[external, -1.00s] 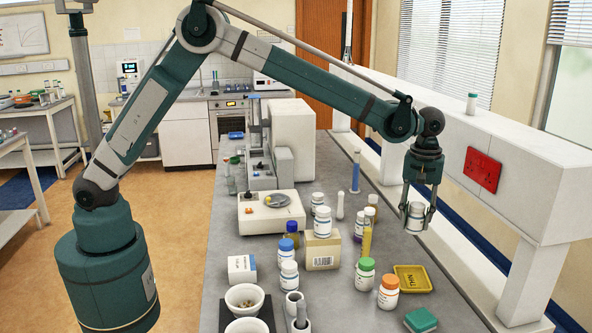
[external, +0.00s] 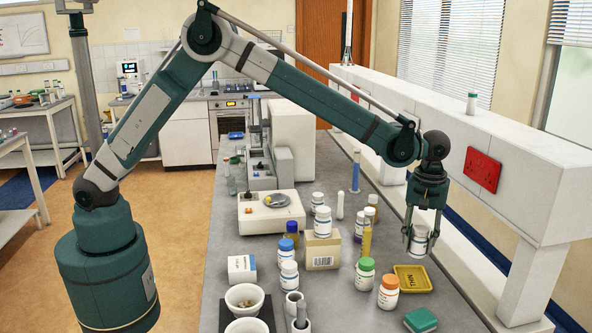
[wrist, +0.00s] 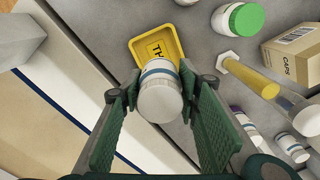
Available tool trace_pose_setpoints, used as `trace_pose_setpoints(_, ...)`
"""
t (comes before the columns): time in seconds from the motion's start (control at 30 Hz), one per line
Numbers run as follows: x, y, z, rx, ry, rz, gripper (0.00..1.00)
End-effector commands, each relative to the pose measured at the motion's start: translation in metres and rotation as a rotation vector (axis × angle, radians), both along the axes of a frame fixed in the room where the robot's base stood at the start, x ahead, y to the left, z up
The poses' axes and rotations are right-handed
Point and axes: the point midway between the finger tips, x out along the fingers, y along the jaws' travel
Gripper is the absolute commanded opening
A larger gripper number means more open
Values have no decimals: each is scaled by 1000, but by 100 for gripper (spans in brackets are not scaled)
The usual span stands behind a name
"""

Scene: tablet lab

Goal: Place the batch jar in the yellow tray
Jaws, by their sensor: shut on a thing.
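My gripper (external: 420,238) is shut on a white jar (external: 419,243) with a white lid and a blue band, held in the air. The yellow tray (external: 413,279) lies on the bench below and a little left of the jar in the external view. In the wrist view the jar (wrist: 160,97) sits between the two fingers and partly covers the yellow tray (wrist: 138,48) beyond it. The tray has dark lettering on its floor, and its visible part is empty.
An orange-capped jar (external: 389,292) and a green-capped jar (external: 364,276) stand left of the tray. A green box (external: 421,320) lies in front of it. A yellow cylinder (external: 366,243) stands behind. A raised white shelf (external: 500,170) runs along the right side.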

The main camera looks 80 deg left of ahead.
Motion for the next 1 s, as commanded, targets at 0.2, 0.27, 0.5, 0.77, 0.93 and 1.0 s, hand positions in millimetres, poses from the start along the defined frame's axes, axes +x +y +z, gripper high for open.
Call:
trace_pose_setpoints(0.2,0,0,-13,0,0,0,19)
trace_pose_setpoints(0.27,0,0,-20,0,0,0,19)
trace_pose_setpoints(0.5,0,0,-52,0,0,0,19)
trace_pose_setpoints(0.77,0,0,-62,0,0,0,19)
trace_pose_setpoints(0.93,0,0,-62,0,0,0,19)
trace_pose_setpoints(1.0,0,0,-63,0,0,0,19)
